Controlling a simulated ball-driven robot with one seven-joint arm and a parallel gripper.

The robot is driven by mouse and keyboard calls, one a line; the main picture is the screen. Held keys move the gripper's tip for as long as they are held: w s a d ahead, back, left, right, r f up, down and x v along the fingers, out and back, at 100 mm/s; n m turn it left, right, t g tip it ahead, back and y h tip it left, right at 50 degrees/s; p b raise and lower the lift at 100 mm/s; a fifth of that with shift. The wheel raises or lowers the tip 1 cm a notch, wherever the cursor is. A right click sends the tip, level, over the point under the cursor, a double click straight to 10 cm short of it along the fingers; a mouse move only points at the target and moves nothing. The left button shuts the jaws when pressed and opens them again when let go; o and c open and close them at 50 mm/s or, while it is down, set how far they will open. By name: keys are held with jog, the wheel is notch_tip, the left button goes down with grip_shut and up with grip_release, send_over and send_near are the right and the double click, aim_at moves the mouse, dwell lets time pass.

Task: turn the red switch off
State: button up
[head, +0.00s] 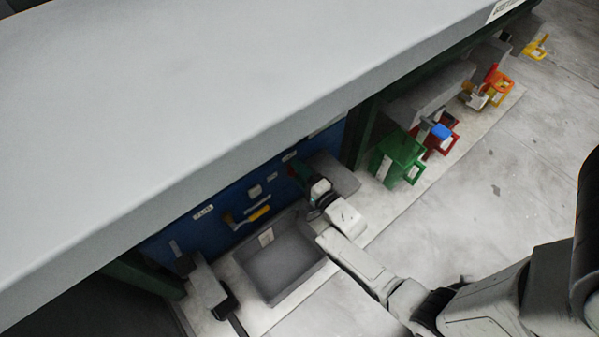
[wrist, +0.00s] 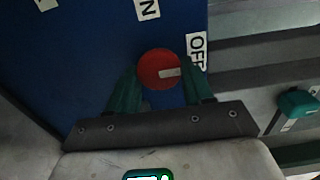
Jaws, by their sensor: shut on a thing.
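The red switch (wrist: 158,66) is a round red knob on the blue panel (wrist: 90,60) in the wrist view. Its pale pointer mark faces right, toward the label reading OFF (wrist: 197,52). A second label ending in N (wrist: 147,9) is above the knob, partly cut off. My gripper (wrist: 157,82) has its two green fingers on either side of the knob and is shut on it. In the head view my gripper (head: 301,178) is at the blue panel, and the knob is hidden behind it and the panel's overhang.
A grey open bin (head: 318,253) stands below the panel. A yellow-handled lever (head: 258,213) is on the panel to the left. A large grey top (head: 200,90) overhangs it. Green (head: 399,155) and red (head: 452,137) items stand at right. Floor at right is clear.

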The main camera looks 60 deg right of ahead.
jog(key=o, duration=1)
jog(key=p+v, duration=0.3)
jog(key=v, duration=0.7)
jog(key=shift+s+a, duration=0.1)
jog(key=shift+s, duration=0.3)
